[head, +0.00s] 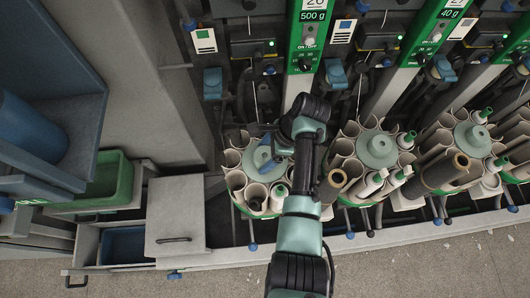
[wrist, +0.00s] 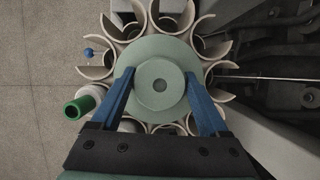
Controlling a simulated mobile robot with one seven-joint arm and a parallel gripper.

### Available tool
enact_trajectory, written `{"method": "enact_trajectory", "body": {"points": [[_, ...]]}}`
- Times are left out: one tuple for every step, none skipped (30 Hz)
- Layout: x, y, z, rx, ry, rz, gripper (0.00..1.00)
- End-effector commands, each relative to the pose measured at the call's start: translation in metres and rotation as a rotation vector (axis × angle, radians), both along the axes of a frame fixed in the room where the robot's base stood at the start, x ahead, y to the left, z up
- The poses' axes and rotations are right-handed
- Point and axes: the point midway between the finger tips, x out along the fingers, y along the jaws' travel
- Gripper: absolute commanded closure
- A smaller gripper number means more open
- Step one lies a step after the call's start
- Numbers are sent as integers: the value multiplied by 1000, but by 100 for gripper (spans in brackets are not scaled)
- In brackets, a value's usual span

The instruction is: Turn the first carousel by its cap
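The first carousel (head: 236,180) is the leftmost ring of open cream cups, and it fills the upper middle of the wrist view (wrist: 205,25). Its cap is a round grey-green disc (head: 258,158) at the centre, with a small dark hole, seen face-on in the wrist view (wrist: 160,108). My gripper (wrist: 160,73) is over the cap, its blue fingers spread wide and overlapping the left and right of the disc in the picture. Whether they touch it cannot be told. In the head view my gripper (head: 268,154) and arm partly hide the carousel.
Two more carousels with caps (head: 377,149) (head: 472,139) stand to the right, holding bobbins and tubes. A green-tipped tube (wrist: 80,106) lies left of my fingers. A grey lidded box (head: 175,217) and a green bin (head: 108,184) are left. Machine panels stand behind.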

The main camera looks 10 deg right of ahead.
Motion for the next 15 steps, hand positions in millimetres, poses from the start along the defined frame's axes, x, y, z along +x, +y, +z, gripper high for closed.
{"method": "enact_trajectory", "body": {"points": [[0, 0, 0, 0, -1, 1, 11], [0, 0, 0, 0, -1, 1, 5], [0, 0, 0, 0, -1, 0, 0], [0, 0, 0, 0, -1, 0, 0], [0, 0, 0, 0, -1, 0, 0], [0, 0, 0, 0, -1, -1, 0], [0, 0, 0, 0, -1, -1, 0], [0, 0, 0, 0, -1, -1, 0], [0, 0, 0, 0, -1, -1, 0], [0, 0, 0, 0, -1, -1, 0], [0, -1, 1, 0, -1, -1, 0], [0, -1, 3, 1, 0, -2, 0], [0, -2, 5, 1, 0, -2, 0], [0, -4, 8, 1, -2, -2, 0], [0, -6, 13, 0, -3, -2, 0]]}}
